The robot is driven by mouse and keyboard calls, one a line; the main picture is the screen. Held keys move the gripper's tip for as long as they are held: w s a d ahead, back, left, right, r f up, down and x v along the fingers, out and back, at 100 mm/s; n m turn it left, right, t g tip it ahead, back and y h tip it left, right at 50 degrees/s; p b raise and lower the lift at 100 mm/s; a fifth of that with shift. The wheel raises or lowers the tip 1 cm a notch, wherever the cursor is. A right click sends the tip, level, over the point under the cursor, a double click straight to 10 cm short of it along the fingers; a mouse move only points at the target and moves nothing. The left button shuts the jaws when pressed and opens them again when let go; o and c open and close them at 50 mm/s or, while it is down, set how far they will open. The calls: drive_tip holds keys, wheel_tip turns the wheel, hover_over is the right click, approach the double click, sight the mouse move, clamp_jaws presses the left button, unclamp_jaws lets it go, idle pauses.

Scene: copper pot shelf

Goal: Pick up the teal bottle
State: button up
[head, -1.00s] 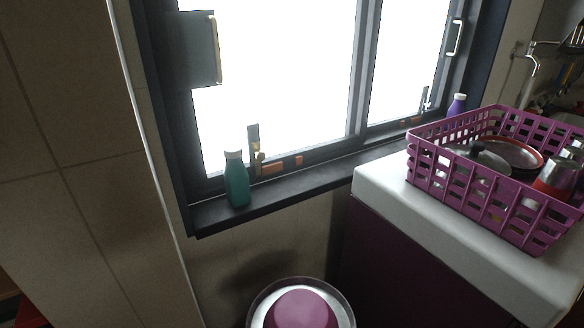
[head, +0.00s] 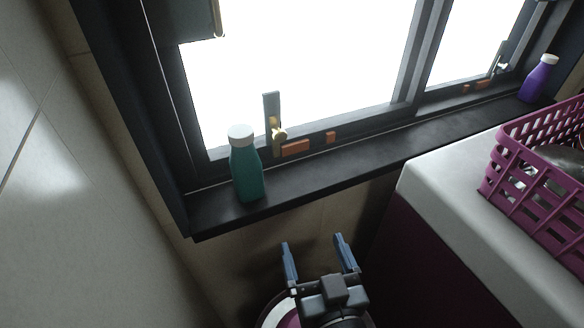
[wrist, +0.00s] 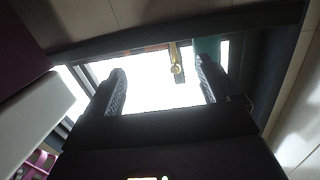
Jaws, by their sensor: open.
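The teal bottle (head: 246,170) with a white cap stands upright on the dark window sill, near the sill's left end in the head view. In the wrist view a teal patch of the bottle (wrist: 207,48) shows at the upper right, beside one finger; the rest is hidden or out of frame. My gripper (head: 315,257) is open and empty, below and to the right of the bottle in the head view, apart from it. Its two fingers also show in the wrist view (wrist: 160,88).
The window sill (head: 330,170) runs under a bright window with a latch (head: 275,125) just right of the bottle. A purple bottle (head: 539,79) stands farther right. A white counter (head: 450,190) with a magenta basket (head: 540,205) is at the right. A wall is at left.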

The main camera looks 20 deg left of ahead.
sight(252, 181)
drive_tip(key=w+a+r+n+y, duration=0.1)
drive_tip(key=a+r, duration=0.1)
drive_tip(key=a, duration=0.2)
drive_tip(key=w+a+r+n+g+y, duration=0.1)
drive_tip(key=w+a+r, duration=0.1)
drive_tip(key=a, duration=0.3)
drive_tip(key=w+a+r+n+g+y, duration=0.1)
drive_tip(key=a+r, duration=0.1)
drive_tip(key=a, duration=0.2)
drive_tip(key=shift+w+a+p, duration=0.25)
drive_tip(key=shift+p, duration=0.05)
drive_tip(key=x, duration=0.2)
drive_tip(key=p+x, duration=0.1)
drive_tip(key=x, duration=0.2)
drive_tip(key=shift+r+p, duration=0.2)
drive_tip(key=shift+p, duration=0.1)
drive_tip(key=shift+w+a, duration=0.3)
drive_tip(key=shift+a, duration=0.1)
drive_tip(key=shift+c, duration=0.4)
drive_tip(key=c, duration=1)
